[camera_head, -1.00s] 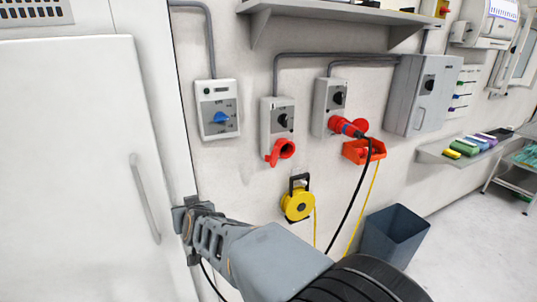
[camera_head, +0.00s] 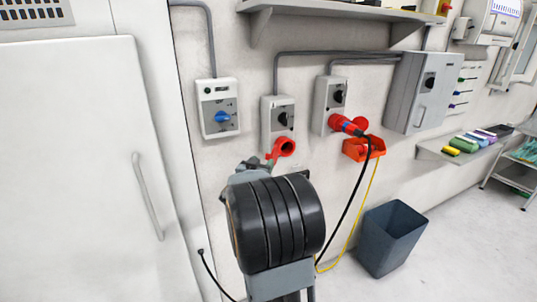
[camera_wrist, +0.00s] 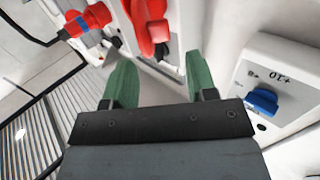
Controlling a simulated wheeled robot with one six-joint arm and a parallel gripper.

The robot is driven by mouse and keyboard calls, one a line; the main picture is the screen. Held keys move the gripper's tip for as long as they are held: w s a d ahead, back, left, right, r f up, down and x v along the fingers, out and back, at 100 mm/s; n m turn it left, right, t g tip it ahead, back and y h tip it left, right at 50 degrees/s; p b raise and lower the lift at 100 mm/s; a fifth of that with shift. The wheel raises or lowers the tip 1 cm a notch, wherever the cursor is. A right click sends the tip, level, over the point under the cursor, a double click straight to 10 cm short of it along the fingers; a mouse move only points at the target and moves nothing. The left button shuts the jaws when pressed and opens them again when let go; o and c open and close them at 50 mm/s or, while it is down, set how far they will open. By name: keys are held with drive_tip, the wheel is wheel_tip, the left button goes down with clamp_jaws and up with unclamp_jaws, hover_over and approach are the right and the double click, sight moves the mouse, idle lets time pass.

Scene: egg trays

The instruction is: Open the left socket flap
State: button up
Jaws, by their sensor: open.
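The left socket (camera_head: 284,147) is red and sits under a grey switch box (camera_head: 278,118) on the wall. Its red flap is partly covered by my arm, and I cannot tell its exact position. In the wrist view, the red socket part (camera_wrist: 148,28) shows at the top, beyond the gap between my fingers. My gripper (camera_wrist: 160,82) has two green fingers, spread apart with nothing between them. It points toward the socket and looks short of touching it. In the head view, my arm hides most of the gripper.
A right socket holds a red and blue plug (camera_head: 348,126) with a black cable. A red bin (camera_head: 362,148) is below it. A box with a blue knob (camera_head: 219,109) is on the left. A dark bin (camera_head: 391,238) stands on the floor. A white cabinet door (camera_head: 75,170) fills the left.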

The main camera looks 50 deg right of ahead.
sight(268, 155)
drive_tip(key=p+x, duration=0.1)
drive_tip(key=x, duration=0.5)
drive_tip(key=shift+w+d, duration=0.15)
drive_tip(key=shift+d, duration=0.2)
drive_tip(key=shift+c, duration=0.3)
drive_tip(key=c, duration=0.4)
clamp_jaws()
drive_tip(key=shift+a, duration=0.1)
